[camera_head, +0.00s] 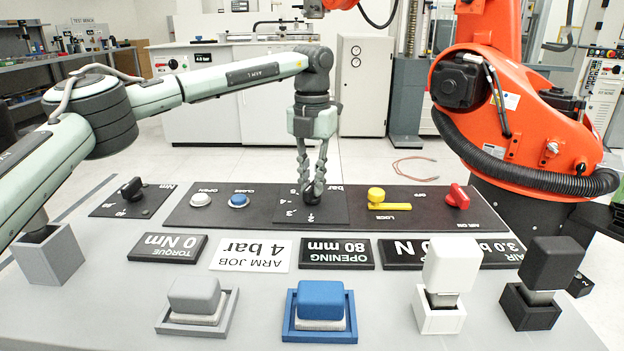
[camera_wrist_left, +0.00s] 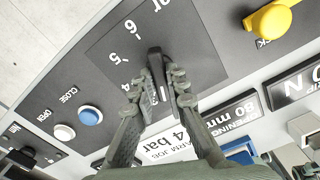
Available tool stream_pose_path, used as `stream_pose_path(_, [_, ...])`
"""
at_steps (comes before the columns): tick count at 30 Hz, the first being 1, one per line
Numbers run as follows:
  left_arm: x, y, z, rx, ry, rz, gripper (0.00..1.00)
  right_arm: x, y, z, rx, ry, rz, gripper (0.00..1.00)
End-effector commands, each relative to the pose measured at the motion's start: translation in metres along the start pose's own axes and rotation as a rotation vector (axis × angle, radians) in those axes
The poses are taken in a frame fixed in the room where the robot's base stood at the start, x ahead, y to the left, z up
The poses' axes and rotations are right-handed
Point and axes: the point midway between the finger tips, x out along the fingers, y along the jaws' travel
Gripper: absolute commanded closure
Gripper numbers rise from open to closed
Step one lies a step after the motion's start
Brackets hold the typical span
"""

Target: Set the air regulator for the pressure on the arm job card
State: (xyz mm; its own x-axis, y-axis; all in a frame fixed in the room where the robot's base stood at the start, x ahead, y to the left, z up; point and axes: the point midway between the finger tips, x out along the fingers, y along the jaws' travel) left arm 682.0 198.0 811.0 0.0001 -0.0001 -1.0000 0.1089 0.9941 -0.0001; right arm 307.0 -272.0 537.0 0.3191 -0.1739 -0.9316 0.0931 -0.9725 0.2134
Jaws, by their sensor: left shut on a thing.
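The air regulator is a black knob (camera_head: 313,190) on a dark panel marked "bar", with a number scale around it. My left gripper (camera_head: 312,178) points down and is shut on this knob. In the left wrist view the knob (camera_wrist_left: 155,62) sits between the fingers, its white line at the lower end; the number there is hidden. The white arm job card (camera_head: 250,254) reads "ARM JOB 4 bar", upside down. The black air readout (camera_head: 491,251) shows 3.0 bar, partly covered by a white-capped block. My right gripper is not in view.
White (camera_head: 200,200) and blue (camera_head: 238,201) buttons lie left of the knob. A yellow lock lever (camera_head: 388,205) and a red air switch (camera_head: 456,197) lie to its right. A torque knob (camera_head: 132,189) is far left. Capped blocks line the front. An orange robot (camera_head: 520,120) stands behind right.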

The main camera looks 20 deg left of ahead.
Motion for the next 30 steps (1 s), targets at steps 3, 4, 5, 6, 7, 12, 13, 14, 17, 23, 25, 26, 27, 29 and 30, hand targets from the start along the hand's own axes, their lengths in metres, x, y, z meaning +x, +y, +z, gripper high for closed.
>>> stream_pose_path(3, [-0.003,0.0,0.0,0.054,0.001,0.0,1.0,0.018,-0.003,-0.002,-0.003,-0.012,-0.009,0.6])
stream_pose_path(4, [-0.003,0.0,0.0,0.072,0.001,0.0,1.0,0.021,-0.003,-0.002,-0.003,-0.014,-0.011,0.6])
stream_pose_path(5, [-0.003,0.0,0.0,0.092,0.001,0.0,1.0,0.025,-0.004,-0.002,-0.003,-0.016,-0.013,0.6])
stream_pose_path(6, [-0.003,0.0,0.0,0.121,0.001,-0.001,1.0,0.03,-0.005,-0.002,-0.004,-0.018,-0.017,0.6])
stream_pose_path(7, [-0.004,0.0,0.0,0.144,0.001,-0.001,1.0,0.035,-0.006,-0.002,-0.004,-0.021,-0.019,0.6])
stream_pose_path(12, [-0.004,0.0,0.0,0.296,0.001,0.0,1.0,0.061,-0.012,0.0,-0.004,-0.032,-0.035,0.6])
stream_pose_path(13, [-0.004,0.0,0.0,0.325,0.001,-0.001,1.0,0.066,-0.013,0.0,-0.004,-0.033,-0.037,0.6])
stream_pose_path(14, [-0.004,0.0,0.0,0.354,0.001,-0.001,1.0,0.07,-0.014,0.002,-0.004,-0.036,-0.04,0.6])
stream_pose_path(17, [-0.003,0.0,0.0,0.449,0.001,0.0,1.0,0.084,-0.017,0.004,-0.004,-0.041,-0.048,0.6])
stream_pose_path(23, [-0.003,0.0,0.0,0.639,0.0,-0.001,1.0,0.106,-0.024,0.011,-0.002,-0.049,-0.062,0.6])
stream_pose_path(25, [-0.003,0.0,0.0,0.704,0.0,0.0,1.0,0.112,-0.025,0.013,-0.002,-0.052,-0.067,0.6])
stream_pose_path(26, [-0.002,0.0,0.0,0.731,0.0,0.0,1.0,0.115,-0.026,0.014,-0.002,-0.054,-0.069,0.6])
stream_pose_path(27, [-0.002,0.0,0.0,0.767,0.0,0.0,1.0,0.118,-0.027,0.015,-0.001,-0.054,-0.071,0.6])
stream_pose_path(29, [-0.002,0.0,0.0,0.818,-0.001,-0.001,1.0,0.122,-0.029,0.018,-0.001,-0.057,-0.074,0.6])
stream_pose_path(30, [-0.002,0.0,0.0,0.851,-0.001,-0.001,1.0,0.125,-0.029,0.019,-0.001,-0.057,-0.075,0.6])
